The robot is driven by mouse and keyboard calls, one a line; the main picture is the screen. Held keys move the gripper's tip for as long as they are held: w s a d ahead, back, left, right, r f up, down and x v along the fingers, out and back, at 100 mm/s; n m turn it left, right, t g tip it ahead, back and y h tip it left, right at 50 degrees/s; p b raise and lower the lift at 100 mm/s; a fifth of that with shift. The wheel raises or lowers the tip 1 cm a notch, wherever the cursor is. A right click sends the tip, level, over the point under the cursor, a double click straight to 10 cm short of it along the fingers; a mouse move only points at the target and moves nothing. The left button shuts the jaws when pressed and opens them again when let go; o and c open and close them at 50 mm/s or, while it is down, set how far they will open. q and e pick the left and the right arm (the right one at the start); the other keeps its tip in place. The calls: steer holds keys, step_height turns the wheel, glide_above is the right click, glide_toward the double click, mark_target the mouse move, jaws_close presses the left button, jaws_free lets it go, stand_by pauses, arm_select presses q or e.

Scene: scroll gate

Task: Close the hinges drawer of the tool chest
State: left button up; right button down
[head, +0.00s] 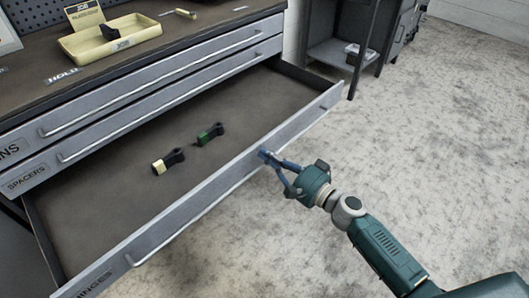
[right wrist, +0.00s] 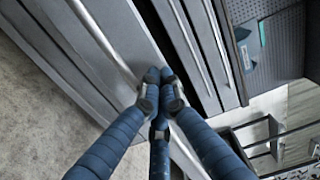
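The hinges drawer is pulled out of the tool chest, and its label "HINGES" shows on the front panel (head: 205,192) at lower left. Whether the handle is between the fingertips is hidden. My left gripper is out of view.
The spacers drawer (head: 150,130) and another drawer above it are shut. A yellow tray (head: 85,46) and a small tool (head: 186,13) are on the chest top (head: 150,50). A grey cart (head: 335,50) stands behind. The concrete floor (head: 420,140) at right is clear.

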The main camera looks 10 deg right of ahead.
steer(key=shift+w+a, duration=0.35)
steer(key=shift+w, duration=0.15)
